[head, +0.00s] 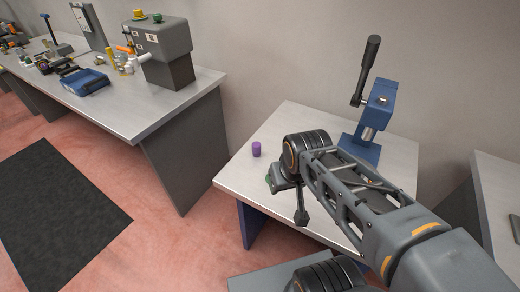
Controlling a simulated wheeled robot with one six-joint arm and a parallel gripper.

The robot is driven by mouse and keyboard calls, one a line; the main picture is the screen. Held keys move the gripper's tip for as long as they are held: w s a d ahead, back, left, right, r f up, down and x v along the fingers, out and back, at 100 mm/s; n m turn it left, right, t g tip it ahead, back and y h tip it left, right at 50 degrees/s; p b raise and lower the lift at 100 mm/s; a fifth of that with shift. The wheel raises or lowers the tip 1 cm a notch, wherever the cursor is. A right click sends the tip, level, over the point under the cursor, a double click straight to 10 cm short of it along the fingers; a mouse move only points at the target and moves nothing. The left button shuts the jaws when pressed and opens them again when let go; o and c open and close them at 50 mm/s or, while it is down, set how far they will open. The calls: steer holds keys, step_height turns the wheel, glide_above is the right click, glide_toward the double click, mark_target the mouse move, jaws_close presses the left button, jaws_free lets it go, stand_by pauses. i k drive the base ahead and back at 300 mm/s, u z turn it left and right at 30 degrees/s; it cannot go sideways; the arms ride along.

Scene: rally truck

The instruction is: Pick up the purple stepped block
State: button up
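A small purple block (257,149) stands upright near the left edge of the small grey-topped table (240,182). Its steps are too small to make out clearly. My arm reaches in from the lower right over this table. My gripper (288,200) is to the right of and nearer than the purple block, apart from it in the picture. The gripper is partly hidden by my own wrist, and I cannot tell whether its fingers are apart. I see nothing held in it.
A blue press with a dark lever (368,125) stands at the back of the small table. A long bench (150,115) at left holds a grey machine (163,52), a blue tray (85,82) and several small parts. A dark mat (60,215) lies on the reddish floor.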

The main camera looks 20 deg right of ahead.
mark_target(256, 146)
steer(key=z, duration=0.05)
steer(key=k, duration=0.45)
steer(key=u, duration=0.75)
steer(key=i, duration=0.8)
steer(key=u, duration=0.35)
